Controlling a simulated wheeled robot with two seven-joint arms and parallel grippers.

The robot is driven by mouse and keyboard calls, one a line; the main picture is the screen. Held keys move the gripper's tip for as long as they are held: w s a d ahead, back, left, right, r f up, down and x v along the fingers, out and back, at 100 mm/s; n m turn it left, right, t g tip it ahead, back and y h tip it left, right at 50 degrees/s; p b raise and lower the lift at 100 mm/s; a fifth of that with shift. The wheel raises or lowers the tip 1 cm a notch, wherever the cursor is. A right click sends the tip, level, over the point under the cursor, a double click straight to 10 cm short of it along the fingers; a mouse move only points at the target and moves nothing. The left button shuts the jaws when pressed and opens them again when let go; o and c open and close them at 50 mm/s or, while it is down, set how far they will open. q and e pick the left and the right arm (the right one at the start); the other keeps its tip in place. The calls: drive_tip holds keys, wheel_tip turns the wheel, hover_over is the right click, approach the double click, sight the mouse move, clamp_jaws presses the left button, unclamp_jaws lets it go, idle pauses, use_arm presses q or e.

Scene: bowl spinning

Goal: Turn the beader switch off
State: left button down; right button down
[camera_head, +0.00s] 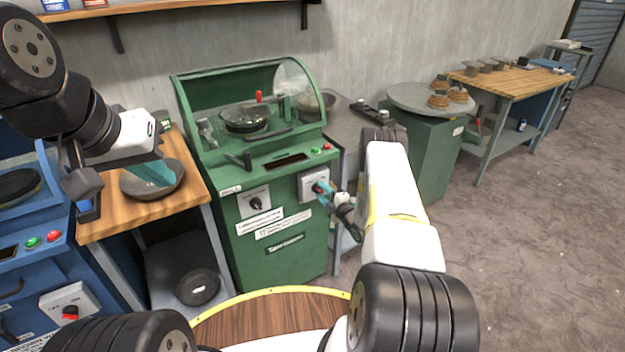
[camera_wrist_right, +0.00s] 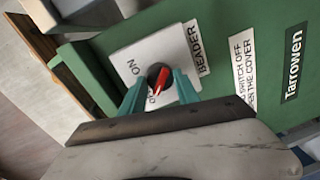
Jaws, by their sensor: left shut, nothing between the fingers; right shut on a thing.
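The beader switch (camera_wrist_right: 163,77) is a dark round knob with a red handle on a white plate (camera_wrist_right: 122,55) marked "ON" and "BEADER". In the right wrist view the red handle slants toward a second, partly hidden label starting with "O". My right gripper (camera_wrist_right: 160,80) has its teal fingers on either side of the knob, shut on it. In the head view the switch plate (camera_head: 306,190) is on the front of the green machine, with my right gripper (camera_head: 324,187) at it. My left gripper (camera_head: 168,174) is shut and empty above a grey bowl (camera_head: 133,187).
The green machine (camera_head: 285,262) has another dark knob (camera_head: 255,204) left of the beader switch, and red and green buttons (camera_head: 321,149) above it. Its clear cover (camera_head: 294,85) is over a dark round part. A blue machine (camera_head: 30,270) stands at the left.

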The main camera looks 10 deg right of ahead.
drive_tip(key=c, duration=0.9)
unclamp_jaws()
drive_tip(key=shift+s, duration=0.1)
drive_tip(key=v, duration=0.7)
drive_tip(key=shift+s, duration=0.3)
drive_tip(key=shift+d, duration=0.1)
